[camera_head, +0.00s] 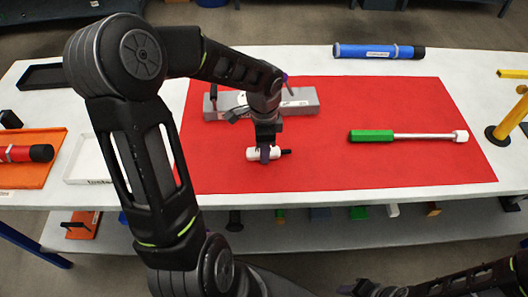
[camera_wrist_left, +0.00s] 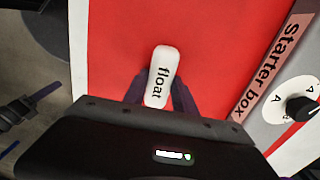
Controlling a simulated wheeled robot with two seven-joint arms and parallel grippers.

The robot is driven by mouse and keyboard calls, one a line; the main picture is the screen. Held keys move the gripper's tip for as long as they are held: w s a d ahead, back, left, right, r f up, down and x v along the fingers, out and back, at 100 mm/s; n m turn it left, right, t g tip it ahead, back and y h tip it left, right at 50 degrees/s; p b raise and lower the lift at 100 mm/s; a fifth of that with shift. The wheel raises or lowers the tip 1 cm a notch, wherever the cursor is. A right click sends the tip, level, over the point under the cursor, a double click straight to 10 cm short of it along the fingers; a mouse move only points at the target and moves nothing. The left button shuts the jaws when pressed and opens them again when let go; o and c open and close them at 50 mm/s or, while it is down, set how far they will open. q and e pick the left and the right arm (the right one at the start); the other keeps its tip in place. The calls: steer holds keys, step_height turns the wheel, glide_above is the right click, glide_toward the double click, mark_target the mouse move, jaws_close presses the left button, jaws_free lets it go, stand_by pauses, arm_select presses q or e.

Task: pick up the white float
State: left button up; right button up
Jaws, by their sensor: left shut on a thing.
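In the left wrist view the float (camera_wrist_left: 161,75), marked "float", sits between the two dark fingers of the left gripper (camera_wrist_left: 158,92). I cannot tell whether it touches the mat. Part of my right arm shows at the bottom right of the head view, with its gripper (camera_head: 362,288) dark and cut off by the edge.
A grey starter box (camera_head: 305,108) lies just behind the float; its dial (camera_wrist_left: 294,100) shows in the wrist view. A green-handled tool (camera_head: 372,136) lies to the right. A blue cylinder (camera_head: 372,51) lies at the back. A yellow stand (camera_head: 511,115) is far right. The front mat is clear.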

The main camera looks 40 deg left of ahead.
arm_select(q)
jaws_close()
steer(key=shift+r, duration=0.1)
step_height(320, 180, up, 10)
stand_by(0.6)
stand_by(0.5)
